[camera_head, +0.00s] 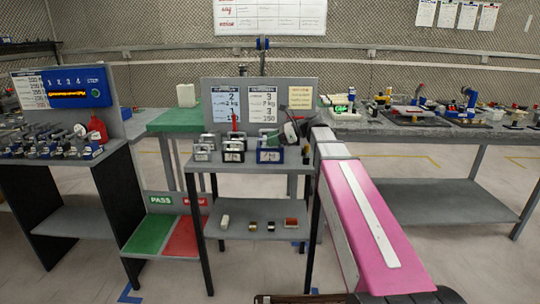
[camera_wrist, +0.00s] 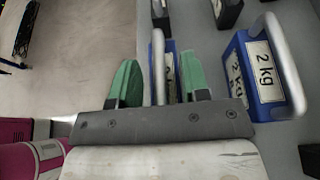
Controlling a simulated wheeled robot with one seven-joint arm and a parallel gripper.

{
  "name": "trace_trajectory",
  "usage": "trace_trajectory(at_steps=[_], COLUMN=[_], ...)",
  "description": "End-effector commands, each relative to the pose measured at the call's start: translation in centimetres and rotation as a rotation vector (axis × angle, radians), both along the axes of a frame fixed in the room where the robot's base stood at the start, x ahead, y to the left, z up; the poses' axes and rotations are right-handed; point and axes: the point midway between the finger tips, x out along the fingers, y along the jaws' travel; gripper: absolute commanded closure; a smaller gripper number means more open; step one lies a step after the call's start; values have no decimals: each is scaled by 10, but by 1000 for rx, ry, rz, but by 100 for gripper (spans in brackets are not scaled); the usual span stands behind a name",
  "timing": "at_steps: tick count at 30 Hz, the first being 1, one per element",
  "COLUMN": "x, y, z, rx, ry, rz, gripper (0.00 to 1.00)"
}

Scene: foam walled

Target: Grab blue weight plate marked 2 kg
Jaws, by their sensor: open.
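A blue weight marked 2 kg (camera_wrist: 265,85), with a grey bar handle, is right of my gripper in the wrist view. A second blue weight (camera_wrist: 171,68) is partly hidden behind the fingers, its grey handle showing between them. My gripper (camera_wrist: 159,72) has two green fingers set apart, one on each side of that handle. I cannot tell whether they touch it. In the head view a blue weight (camera_head: 270,154) stands at the right of the small grey stand, close to my arm's end. Its label is too small to read there.
More weights with pale labels (camera_head: 233,151) stand to its left. An upright board with posters (camera_head: 262,98) rises behind them. A lower shelf (camera_head: 258,238) holds several small items. A green and a red panel (camera_head: 186,238) lie at lower left. A workbench (camera_head: 440,128) is at right.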

Motion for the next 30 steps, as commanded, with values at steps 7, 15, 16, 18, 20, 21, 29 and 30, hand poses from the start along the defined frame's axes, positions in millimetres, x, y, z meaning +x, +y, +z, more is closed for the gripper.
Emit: trace_trajectory(at_steps=[7, 15, 16, 18, 20, 21, 29, 30], x=[0, 0, 0, 0, 0, 0, 0, 0], y=[1, 1, 1, 1, 1, 1, 1, 1], z=[0, 0, 0, -1, -1, -1, -1, -1], rx=[0, 0, 0, 0, 0, 0, 0, 0], ry=[0, 0, 0, 0, 0, 0, 0, 0], rz=[0, 0, 0, 0, 0, 0, 0, 0], gripper=[67, 100, 100, 100, 100, 100, 100, 100])
